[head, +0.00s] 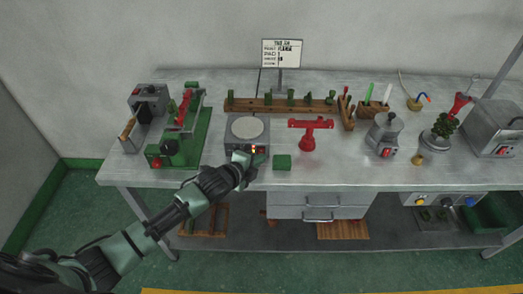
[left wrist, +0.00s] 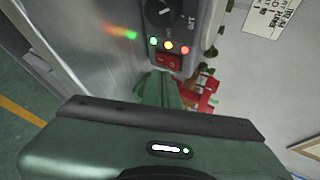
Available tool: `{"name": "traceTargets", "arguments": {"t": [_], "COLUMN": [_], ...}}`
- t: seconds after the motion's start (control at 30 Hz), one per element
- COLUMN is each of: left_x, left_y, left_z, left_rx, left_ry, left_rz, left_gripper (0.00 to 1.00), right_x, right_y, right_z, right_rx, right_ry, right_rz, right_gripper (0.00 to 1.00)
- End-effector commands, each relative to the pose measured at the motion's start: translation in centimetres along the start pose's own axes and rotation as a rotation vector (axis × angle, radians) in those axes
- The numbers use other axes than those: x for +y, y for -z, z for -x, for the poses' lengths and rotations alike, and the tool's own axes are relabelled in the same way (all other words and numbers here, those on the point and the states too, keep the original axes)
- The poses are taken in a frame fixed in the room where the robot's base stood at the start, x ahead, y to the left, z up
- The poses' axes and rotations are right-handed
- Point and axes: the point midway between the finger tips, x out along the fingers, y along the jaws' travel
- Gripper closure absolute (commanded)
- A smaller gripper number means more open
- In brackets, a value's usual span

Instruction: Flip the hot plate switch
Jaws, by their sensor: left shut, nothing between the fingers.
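The hot plate (head: 234,138) is a grey box with a round pale top, near the front edge of the bench. In the left wrist view its front panel (left wrist: 185,22) shows a black knob (left wrist: 158,12), green, orange and red lights, and a red rocker switch (left wrist: 168,62). My left gripper (head: 246,160) is shut and empty, right in front of the panel's lower part. Its body fills the bottom of the left wrist view. I cannot tell whether the fingertips touch the switch. My right gripper is in neither view.
A green block (head: 282,162) and a red stand (head: 308,138) are right of the hot plate. A green machine (head: 185,140) is on its left. A wooden rack (head: 270,104) lies behind. Drawers (head: 320,200) are under the bench top. The front strip to the right is clear.

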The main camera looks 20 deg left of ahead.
Motion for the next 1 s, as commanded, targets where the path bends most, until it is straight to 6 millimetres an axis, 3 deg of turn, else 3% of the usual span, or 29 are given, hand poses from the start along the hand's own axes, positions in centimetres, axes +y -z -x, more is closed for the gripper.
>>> {"name": "traceTargets", "arguments": {"t": [1.0], "left_x": [-0.55], "left_y": [-0.56], "left_z": [-0.74], "left_rx": [0.0], "left_ry": [0.0], "left_rz": [-0.001], "left_gripper": [1.0], "right_x": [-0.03], "right_y": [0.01], "right_z": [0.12], "right_rx": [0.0], "right_ry": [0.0], "right_rz": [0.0], "right_gripper": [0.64]}}
